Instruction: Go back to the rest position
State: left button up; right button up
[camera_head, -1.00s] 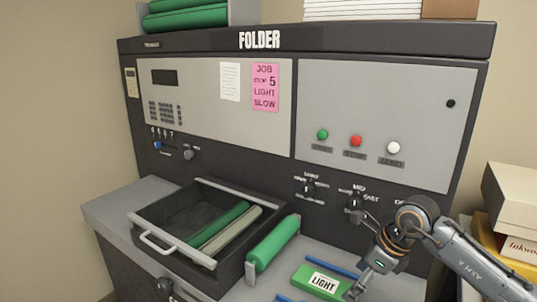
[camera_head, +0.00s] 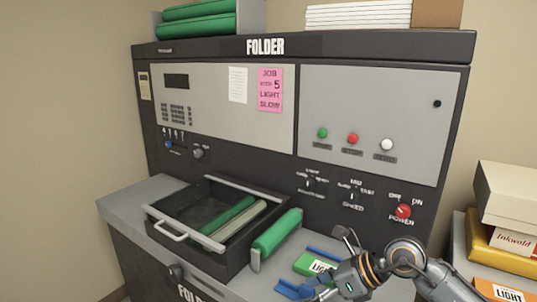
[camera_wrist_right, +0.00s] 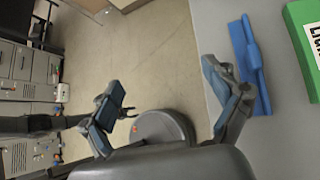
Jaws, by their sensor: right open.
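My right gripper (camera_head: 322,272) is low in the head view, in front of the folder machine's (camera_head: 266,46) right side. In the right wrist view my right gripper (camera_wrist_right: 164,84) is open, with nothing between its blue-padded fingers. It hangs beside the grey counter edge, over the floor. A green box labelled LIGHT (camera_head: 312,264) lies on the counter next to it, partly hidden by the arm; its edge also shows in the wrist view (camera_wrist_right: 304,45). My left gripper is in neither view.
A blue holder (camera_wrist_right: 250,68) lies beside the green box. The red power switch (camera_head: 403,211) is on the panel. Boxes (camera_head: 510,195) are stacked at right.

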jog(key=s+a+r+m+t+y, duration=0.1)
jog(key=a+r+m+t+y, duration=0.25)
jog(key=r+m+y, duration=0.2)
jog(key=s+a+r+m+t+y, duration=0.2)
jog(key=a+r+m+t+y, duration=0.15)
jog(key=r+m, duration=0.2)
jog(key=w+d+f+m+t+h, duration=0.1)
jog(key=w+d+m+t+h, duration=0.2)
jog(key=d+m+t+h, duration=1.1)
jog(key=s+d+f+m+g+h, duration=0.2)
jog(key=d+f+m+g+h, duration=0.15)
jog(key=f+m, duration=0.35)
jog(key=s+d+f+m+g+h, duration=0.25)
jog(key=f+m+g, duration=0.25)
jog(key=f+m, duration=0.3)
jog(key=s+f+m+g+y, duration=0.1)
jog(key=s+f+m+g, duration=0.2)
jog(key=s+f+g, duration=0.6)
jog(key=s+f+m+g, duration=0.25)
jog(key=s+f, duration=0.35)
jog(key=s, duration=0.8)
notch_tip(320, 180, down, 28)
jog(key=s+g, duration=0.1)
jog(key=s, duration=0.1)
jog(key=s+d+f+g, duration=0.1)
jog(key=s+d+f, duration=0.1)
jog(key=s+f, duration=1.2)
jog(key=shift+s+d+f+n+g, duration=0.25)
jog(key=shift+s+f+n+g, duration=0.15)
jog(key=shift+s, duration=0.7)
